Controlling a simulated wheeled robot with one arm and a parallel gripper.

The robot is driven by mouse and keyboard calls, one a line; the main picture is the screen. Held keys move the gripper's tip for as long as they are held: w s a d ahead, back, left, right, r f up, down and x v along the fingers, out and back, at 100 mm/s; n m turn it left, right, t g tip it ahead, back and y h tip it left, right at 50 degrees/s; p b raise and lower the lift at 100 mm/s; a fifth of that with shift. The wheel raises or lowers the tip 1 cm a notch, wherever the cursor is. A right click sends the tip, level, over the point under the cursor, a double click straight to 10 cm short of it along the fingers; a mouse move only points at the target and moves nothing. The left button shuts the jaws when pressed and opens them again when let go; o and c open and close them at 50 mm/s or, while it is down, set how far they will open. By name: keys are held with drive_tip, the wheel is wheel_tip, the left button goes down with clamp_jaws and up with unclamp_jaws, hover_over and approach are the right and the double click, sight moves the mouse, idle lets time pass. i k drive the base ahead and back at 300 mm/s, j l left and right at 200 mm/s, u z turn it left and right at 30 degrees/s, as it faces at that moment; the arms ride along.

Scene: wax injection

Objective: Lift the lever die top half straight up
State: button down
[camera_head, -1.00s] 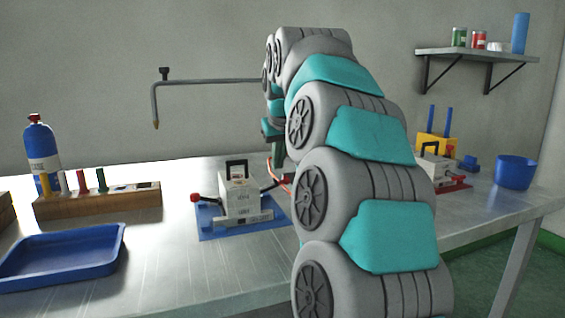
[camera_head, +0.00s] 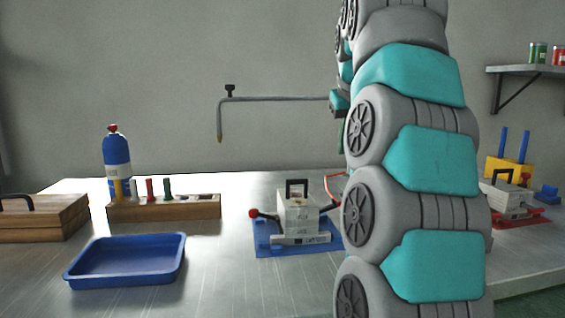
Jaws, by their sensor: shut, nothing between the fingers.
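A pale block-shaped die (camera_head: 297,216) with a black handle on top stands upright on a blue base plate (camera_head: 262,246) near the middle of the table. A lever with a red knob (camera_head: 254,213) sticks out at its left. Its top half appears seated on the lower part, with no gap that I can make out. A second pale die (camera_head: 503,197) on a red base (camera_head: 535,220) is at the right, partly hidden by my arm. My arm rises in front of the table, right of the first die. My gripper is not visible.
A blue tray (camera_head: 76,281) lies at the front left. Behind it are a wooden rack (camera_head: 165,209), a blue bottle (camera_head: 116,150) and a wooden box (camera_head: 60,222). A bent pipe (camera_head: 270,99) with a nozzle hangs above the table. A shelf (camera_head: 520,70) is at upper right.

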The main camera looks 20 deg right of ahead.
sight(297, 207)
drive_tip(key=k+j, duration=0.3)
drive_tip(key=k, duration=0.15)
drive_tip(key=k+j, duration=0.35)
drive_tip(key=k, duration=0.1)
